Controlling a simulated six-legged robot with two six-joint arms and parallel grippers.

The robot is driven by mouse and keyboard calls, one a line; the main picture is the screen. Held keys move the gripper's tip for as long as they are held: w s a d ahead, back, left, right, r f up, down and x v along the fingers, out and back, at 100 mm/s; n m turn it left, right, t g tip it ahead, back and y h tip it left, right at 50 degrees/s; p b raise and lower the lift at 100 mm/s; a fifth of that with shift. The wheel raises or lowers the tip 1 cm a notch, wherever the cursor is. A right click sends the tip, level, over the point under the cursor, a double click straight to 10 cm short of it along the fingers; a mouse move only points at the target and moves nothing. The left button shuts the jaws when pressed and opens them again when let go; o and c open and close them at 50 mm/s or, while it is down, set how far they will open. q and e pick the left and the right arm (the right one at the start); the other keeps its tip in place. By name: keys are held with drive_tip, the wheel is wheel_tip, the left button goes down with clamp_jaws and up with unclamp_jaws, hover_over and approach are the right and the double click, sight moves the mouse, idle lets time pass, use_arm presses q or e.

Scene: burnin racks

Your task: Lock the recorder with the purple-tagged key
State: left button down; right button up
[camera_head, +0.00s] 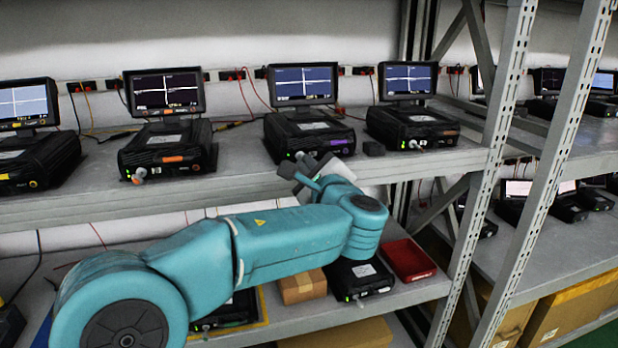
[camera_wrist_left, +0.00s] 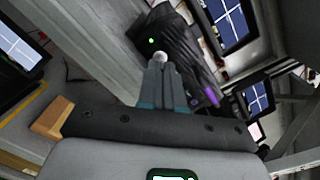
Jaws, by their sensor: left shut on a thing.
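The recorder with a purple label (camera_head: 335,142) stands on the upper shelf, with its screen (camera_head: 303,85) lit behind it. Its black body (camera_wrist_left: 170,35) also shows in the left wrist view, with a green light and the purple label (camera_wrist_left: 210,96). My left gripper (camera_head: 298,166) is at the front left of this recorder. In the left wrist view its fingers (camera_wrist_left: 162,72) are shut, with the tips at a pale round lock (camera_wrist_left: 160,57) on the recorder's front. The key between the fingers is almost fully hidden, so its tag and turn cannot be made out. My right gripper is not in view.
A recorder with an orange label (camera_head: 172,158) stands to the left and another recorder (camera_head: 412,126) to the right. The lower shelf holds a red tray (camera_head: 408,260) and a cardboard box (camera_head: 302,287). A perforated rack post (camera_head: 490,170) stands at right.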

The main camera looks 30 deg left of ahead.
use_arm(q)
drive_tip(key=shift+n, duration=0.3)
drive_tip(key=c, duration=1.3)
unclamp_jaws()
drive_tip(key=shift+s, duration=0.1)
drive_tip(key=v, duration=1.6)
drive_tip(key=shift+d+b, duration=0.2)
drive_tip(key=shift+b, duration=0.2)
